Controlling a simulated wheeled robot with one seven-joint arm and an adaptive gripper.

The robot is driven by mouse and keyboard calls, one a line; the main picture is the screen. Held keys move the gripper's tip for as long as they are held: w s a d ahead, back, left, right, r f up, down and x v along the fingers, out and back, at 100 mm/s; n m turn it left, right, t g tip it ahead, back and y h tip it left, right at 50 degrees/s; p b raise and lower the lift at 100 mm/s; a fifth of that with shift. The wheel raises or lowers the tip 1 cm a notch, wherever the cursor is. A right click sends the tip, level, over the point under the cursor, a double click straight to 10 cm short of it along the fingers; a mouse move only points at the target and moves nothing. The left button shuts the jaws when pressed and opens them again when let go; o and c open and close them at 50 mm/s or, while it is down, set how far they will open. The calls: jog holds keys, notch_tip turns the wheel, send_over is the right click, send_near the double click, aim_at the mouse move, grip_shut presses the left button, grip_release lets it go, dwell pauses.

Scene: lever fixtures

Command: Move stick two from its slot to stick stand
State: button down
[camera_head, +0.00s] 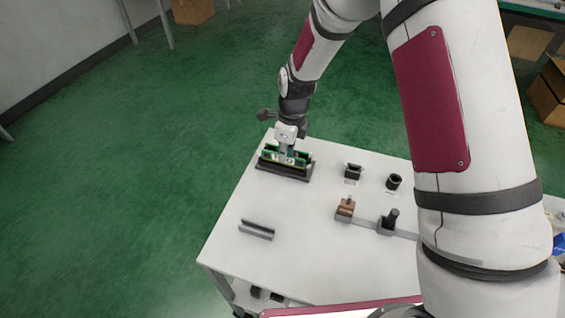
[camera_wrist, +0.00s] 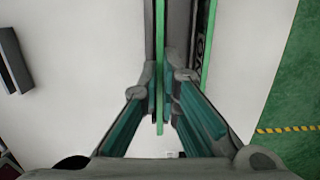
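Green sticks (camera_head: 272,156) stand on edge in a black slotted holder (camera_head: 284,174) at the far left of the white table. My gripper (camera_head: 287,152) points down over this holder. In the wrist view, its two fingertips (camera_wrist: 160,78) lie on either side of a thin green stick (camera_wrist: 159,115), very near its faces. Whether they press on it cannot be told. Another green stick (camera_wrist: 208,45) with a dark printed face stands just to the right. A grey grooved block (camera_head: 256,230), which looks like the stick stand, is empty nearer the front; it also shows in the wrist view (camera_wrist: 14,60).
The white table (camera_head: 300,258) is clear around the grooved block. Two small black fixtures (camera_head: 353,171) (camera_head: 394,182) stand at the back right. A copper-coloured block (camera_head: 345,207) and a dark upright lever (camera_head: 390,220) stand on a grey strip near my arm.

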jog(key=shift+r+p, duration=0.6)
jog(key=shift+r, duration=1.2)
jog(key=shift+r+p, duration=0.35)
jog(key=shift+r, duration=0.65)
